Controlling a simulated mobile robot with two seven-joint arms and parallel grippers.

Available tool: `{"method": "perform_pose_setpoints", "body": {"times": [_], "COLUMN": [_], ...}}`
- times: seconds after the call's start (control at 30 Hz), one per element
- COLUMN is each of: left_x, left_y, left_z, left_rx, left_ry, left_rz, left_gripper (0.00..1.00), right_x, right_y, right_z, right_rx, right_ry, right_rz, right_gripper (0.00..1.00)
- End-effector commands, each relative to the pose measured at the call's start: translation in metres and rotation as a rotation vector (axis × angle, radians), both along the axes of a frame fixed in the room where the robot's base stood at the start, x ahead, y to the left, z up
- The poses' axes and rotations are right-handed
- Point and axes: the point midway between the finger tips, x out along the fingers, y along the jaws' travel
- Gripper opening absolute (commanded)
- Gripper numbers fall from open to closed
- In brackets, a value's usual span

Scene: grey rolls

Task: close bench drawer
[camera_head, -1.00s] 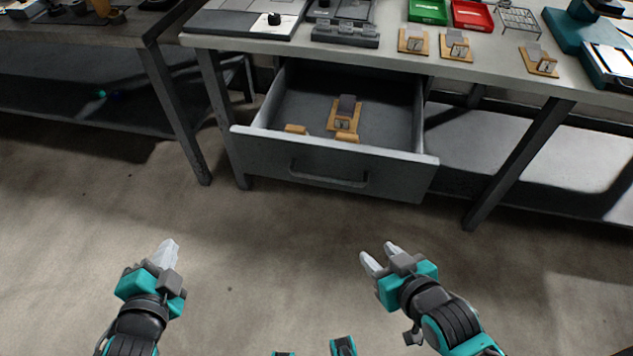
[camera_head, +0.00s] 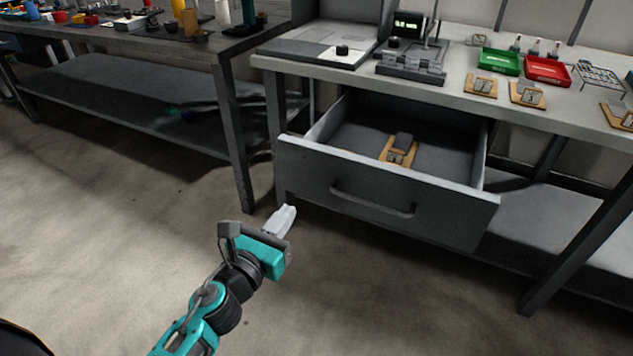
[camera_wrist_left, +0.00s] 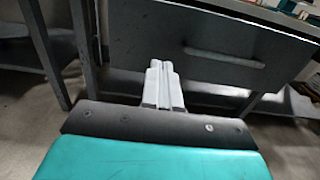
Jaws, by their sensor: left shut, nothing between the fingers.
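The grey bench drawer (camera_head: 385,195) hangs open under the bench top in the head view. Its bar handle (camera_head: 372,203) runs across the front panel. A wooden block piece with a grey part (camera_head: 400,149) lies inside the drawer. My left gripper (camera_head: 284,217) is shut and empty, in front of and below the drawer's left end in the picture. In the left wrist view, the shut fingers (camera_wrist_left: 163,82) point toward the drawer front (camera_wrist_left: 200,40), with the handle (camera_wrist_left: 225,59) to their right. I cannot tell whether they touch the panel. My right gripper is out of view.
The bench top (camera_head: 450,95) holds a green tray (camera_head: 499,62), a red tray (camera_head: 547,71) and several wooden pieces. A bench leg (camera_head: 276,130) stands just left of the drawer. Another table (camera_head: 130,45) stands at the left. The floor in front is clear.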

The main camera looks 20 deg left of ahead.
Motion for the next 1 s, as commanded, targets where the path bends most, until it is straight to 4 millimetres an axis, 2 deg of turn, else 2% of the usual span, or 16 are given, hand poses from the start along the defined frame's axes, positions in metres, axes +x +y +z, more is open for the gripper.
{"method": "perform_pose_setpoints", "body": {"times": [0.1, 0.5, 0.7, 1.0], "left_x": [0.023, 0.091, 0.108, 0.112], "left_y": [-0.001, -0.003, -0.004, -0.004], "left_z": [0.003, 0.000, 0.000, 0.000], "left_rx": [0.001, -0.002, -0.004, -0.004], "left_ry": [-0.003, -0.001, 0.001, 0.001], "left_rz": [-0.002, -0.001, -0.001, 0.000], "left_gripper": [0.00, 0.00, 0.00, 0.00], "right_x": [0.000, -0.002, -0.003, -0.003], "right_y": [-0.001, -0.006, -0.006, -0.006], "right_z": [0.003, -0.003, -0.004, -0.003], "right_rx": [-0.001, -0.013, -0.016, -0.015], "right_ry": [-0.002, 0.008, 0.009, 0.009], "right_rz": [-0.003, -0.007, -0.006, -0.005], "right_gripper": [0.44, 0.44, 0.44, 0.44]}}
